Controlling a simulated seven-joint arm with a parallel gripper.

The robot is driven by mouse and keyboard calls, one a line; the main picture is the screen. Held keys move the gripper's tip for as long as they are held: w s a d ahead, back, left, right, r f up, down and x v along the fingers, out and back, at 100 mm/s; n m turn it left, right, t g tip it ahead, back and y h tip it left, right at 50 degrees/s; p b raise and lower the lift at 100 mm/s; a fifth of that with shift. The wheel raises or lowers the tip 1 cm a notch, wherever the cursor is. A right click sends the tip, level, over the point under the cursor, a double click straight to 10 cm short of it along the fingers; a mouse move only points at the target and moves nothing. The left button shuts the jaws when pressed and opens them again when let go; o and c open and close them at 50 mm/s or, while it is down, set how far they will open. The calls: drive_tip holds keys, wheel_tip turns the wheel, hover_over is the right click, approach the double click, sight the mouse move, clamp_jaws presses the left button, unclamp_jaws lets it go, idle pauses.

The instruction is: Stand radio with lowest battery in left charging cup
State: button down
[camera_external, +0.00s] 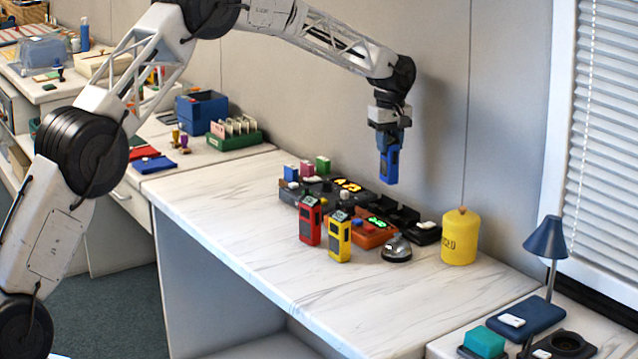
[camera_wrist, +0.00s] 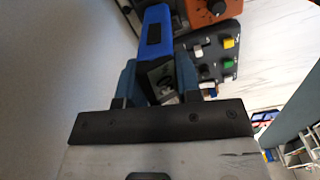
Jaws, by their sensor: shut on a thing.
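My gripper (camera_external: 390,140) is shut on a blue radio (camera_external: 389,166), held upright in the air above the back of the white marble-top bench. The blue radio also shows in the wrist view (camera_wrist: 155,32), between my gripper's fingers (camera_wrist: 160,85). A red radio (camera_external: 310,222) and a yellow radio (camera_external: 340,238) stand upright near the bench's middle. Black open-topped holders (camera_external: 405,217), which look like the charging cups, sit below and right of the blue radio, partly behind an orange device. The radios' battery readings are too small to read.
An orange device (camera_external: 372,236) with a green display, a dark device with yellow digits (camera_external: 347,186), a silver dome (camera_external: 397,250) and a yellow canister (camera_external: 460,238) crowd the back. A dark panel with coloured knobs (camera_wrist: 215,58) shows in the wrist view. The bench's front left is clear.

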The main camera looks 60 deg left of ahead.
sight(384, 171)
drive_tip(key=shift+w+a+f+n, duration=0.3)
drive_tip(key=shift+a+f+n, duration=0.1)
drive_tip(key=shift+a, duration=0.25)
drive_tip(key=shift+w+a+f+n, duration=0.3)
drive_tip(key=shift+a+f+n, duration=0.1)
drive_tip(key=shift+a, duration=0.3)
drive_tip(key=shift+w+a+f+n, duration=0.3)
drive_tip(key=shift+a+f+n, duration=0.1)
drive_tip(key=shift+a, duration=0.25)
drive_tip(key=shift+f, duration=0.2)
drive_tip(key=shift+f, duration=2.7)
drive_tip(key=shift+f, duration=0.6)
drive_tip(key=c, duration=1.1)
unclamp_jaws()
drive_tip(key=shift+r, duration=0.1)
wheel_tip(384, 171, up, 11)
